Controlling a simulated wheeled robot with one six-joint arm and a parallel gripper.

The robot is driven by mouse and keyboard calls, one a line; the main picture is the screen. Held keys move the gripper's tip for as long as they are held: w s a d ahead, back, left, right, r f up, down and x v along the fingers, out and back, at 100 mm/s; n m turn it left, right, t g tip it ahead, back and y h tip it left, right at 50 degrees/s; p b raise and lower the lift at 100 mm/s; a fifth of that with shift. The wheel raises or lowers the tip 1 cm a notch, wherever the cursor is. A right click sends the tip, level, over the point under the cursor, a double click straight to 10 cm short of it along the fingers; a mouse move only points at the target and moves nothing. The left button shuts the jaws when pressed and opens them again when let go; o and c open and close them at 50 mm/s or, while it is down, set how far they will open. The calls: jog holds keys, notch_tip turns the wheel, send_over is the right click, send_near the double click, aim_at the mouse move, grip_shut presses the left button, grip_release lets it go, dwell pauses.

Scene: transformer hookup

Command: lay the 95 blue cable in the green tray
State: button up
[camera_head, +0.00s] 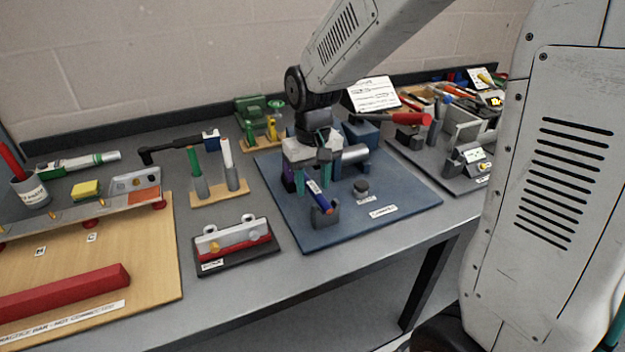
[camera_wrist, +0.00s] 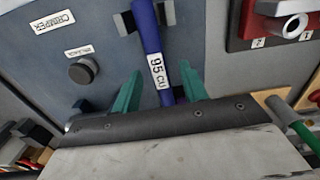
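The blue cable (camera_head: 316,194) has a white label, which reads "95 CU" in the wrist view (camera_wrist: 150,40). It lies tilted over the blue mat (camera_head: 400,200), and its near end is at a dark grey holder (camera_head: 324,216). My gripper (camera_head: 313,183) is over the cable. In the wrist view its two teal fingers (camera_wrist: 160,82) stand apart on either side of the cable, with gaps showing. The cable's far end is hidden behind my gripper. I cannot make out a green tray in either view.
A "CRIMPER" label (camera_head: 383,211) and a dark knob (camera_head: 361,187) are on the mat. A red and grey block (camera_head: 233,242) stands to the left. Behind it is a wooden stand (camera_head: 219,191) with upright green and white sticks. A red-handled tool (camera_head: 405,119) is at the right.

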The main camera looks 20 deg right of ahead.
aim_at(313, 186)
jog(key=shift+r, duration=3.5)
jog(key=shift+s+f, duration=0.1)
jog(key=shift+s, duration=0.15)
jog(key=shift+g, duration=0.5)
jog(key=s, duration=0.4)
jog(key=shift+s+d, duration=0.25)
jog(key=shift+s, duration=0.1)
jog(key=s+d+r+t, duration=0.1)
jog(key=s+r, duration=0.1)
jog(key=s, duration=0.7)
jog(key=s+d+r+t, duration=0.1)
jog(key=s+r, duration=0.1)
jog(key=s, duration=0.6)
jog(key=shift+s+d+r, duration=0.15)
jog(key=shift+s+d, duration=0.1)
jog(key=shift+s, duration=0.1)
